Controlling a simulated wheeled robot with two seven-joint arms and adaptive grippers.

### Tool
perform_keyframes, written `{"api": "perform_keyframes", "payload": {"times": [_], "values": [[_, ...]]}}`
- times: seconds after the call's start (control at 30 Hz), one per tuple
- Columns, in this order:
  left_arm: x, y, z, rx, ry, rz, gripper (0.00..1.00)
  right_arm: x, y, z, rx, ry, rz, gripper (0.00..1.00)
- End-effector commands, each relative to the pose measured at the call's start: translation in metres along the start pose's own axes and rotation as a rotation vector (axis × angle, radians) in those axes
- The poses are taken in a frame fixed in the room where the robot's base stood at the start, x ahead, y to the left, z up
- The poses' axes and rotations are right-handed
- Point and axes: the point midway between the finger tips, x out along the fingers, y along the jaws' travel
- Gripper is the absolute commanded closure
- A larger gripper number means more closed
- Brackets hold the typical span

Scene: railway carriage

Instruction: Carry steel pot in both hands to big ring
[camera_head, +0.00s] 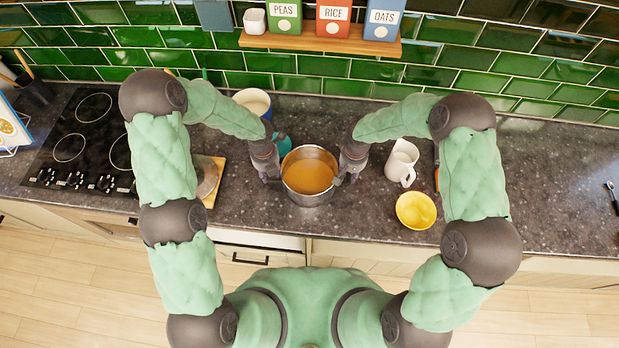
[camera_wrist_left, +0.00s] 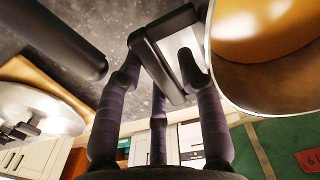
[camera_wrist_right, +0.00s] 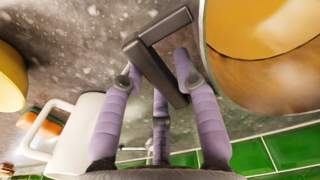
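The steel pot (camera_head: 308,200), full of orange-brown liquid, is upright at the middle of the dark counter in the head view. Its rim also shows in the left wrist view (camera_wrist_left: 222,80) and the right wrist view (camera_wrist_right: 222,72). My left gripper (camera_head: 270,178) has its fingers closed around the pot's dark left handle (camera_wrist_left: 160,70). My right gripper (camera_head: 346,178) has its fingers closed around the right handle (camera_wrist_right: 155,72). I cannot tell if the pot is clear of the counter. The black hob (camera_head: 62,167) is at the left; its seemingly largest ring (camera_head: 111,152) is partly hidden by my left arm.
A wooden board (camera_head: 217,172) with a pale round item lies between the hob and pot. A blue-and-cream container (camera_head: 253,101) and teal item (camera_head: 284,145) stand behind. A white jug (camera_head: 401,162) and yellow bowl (camera_head: 416,211) are right. The far-right counter is mostly clear.

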Motion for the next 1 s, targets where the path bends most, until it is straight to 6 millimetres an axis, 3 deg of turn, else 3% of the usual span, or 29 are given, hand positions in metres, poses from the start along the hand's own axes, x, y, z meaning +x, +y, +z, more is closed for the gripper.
{"api": "perform_keyframes", "payload": {"times": [0.37,0.5,1.0], "values": [[0.0038,-0.0001,0.0000,0.000,0.000,0.000,0.63,0.0038,0.0000,0.0000,0.001,0.000,0.000,0.69],[0.0038,-0.0001,-0.0001,0.000,0.000,0.000,0.99,0.0037,-0.0001,0.0000,0.000,0.000,0.000,1.00],[0.0007,-0.0001,0.0009,0.000,-0.002,-0.001,1.00,0.0002,0.0000,-0.0013,0.001,0.003,0.000,1.00]]}}
